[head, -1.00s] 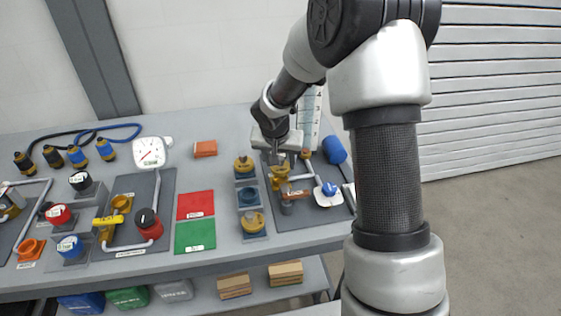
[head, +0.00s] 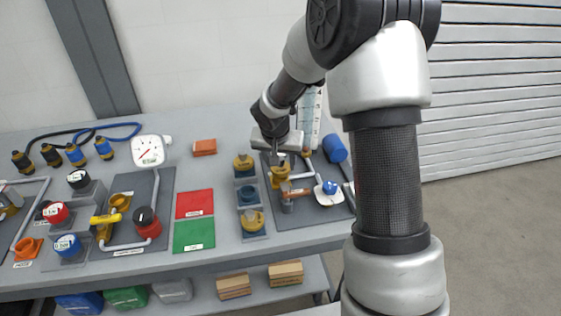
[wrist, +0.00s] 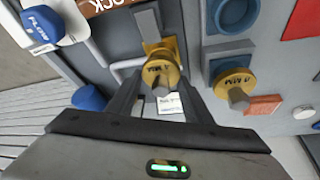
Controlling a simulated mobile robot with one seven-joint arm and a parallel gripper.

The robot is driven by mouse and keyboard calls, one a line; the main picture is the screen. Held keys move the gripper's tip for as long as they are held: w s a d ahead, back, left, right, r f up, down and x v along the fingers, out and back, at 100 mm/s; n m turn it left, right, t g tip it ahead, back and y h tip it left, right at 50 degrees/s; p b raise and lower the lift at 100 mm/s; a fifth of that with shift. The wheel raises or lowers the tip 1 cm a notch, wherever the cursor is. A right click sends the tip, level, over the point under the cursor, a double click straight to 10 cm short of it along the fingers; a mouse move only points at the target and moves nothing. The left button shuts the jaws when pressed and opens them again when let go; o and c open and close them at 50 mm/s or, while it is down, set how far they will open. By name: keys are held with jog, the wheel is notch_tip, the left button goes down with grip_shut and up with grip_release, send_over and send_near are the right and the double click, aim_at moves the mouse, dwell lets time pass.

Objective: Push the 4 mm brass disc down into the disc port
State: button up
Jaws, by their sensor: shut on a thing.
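The brass disc (wrist: 160,72), marked in mm with a figure that looks like 4, is between my gripper's fingertips, its stem pointing toward my palm. My gripper (wrist: 162,88) is shut on it. In the head view my gripper (head: 277,158) is over the yellow-brass disc port (head: 279,183) on the right grey panel. The port also shows behind the disc in the wrist view (wrist: 152,47). The disc is at the port's mouth, lined up closely with it. How deep it sits is hidden by the disc and fingers.
A rack beside the panel holds brass discs at its far (head: 243,162) and near (head: 252,221) ends, with an empty blue-rimmed seat (head: 248,194) between. A brown lock bar (head: 296,192) and a blue-knobbed flow dial (head: 329,190) are close on the right. Red (head: 195,204) and green mats lie left.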

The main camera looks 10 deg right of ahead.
jog(key=shift+f+b, duration=1.3)
jog(key=shift+b, duration=0.1)
jog(key=o, duration=1.3)
jog(key=shift+c, duration=0.2)
jog(key=shift+r, duration=0.15)
jog(key=p+v, duration=0.2)
jog(key=v, duration=1.5)
jog(key=shift+s, duration=0.2)
jog(key=shift+a+r, duration=0.1)
jog(key=shift+a, duration=0.05)
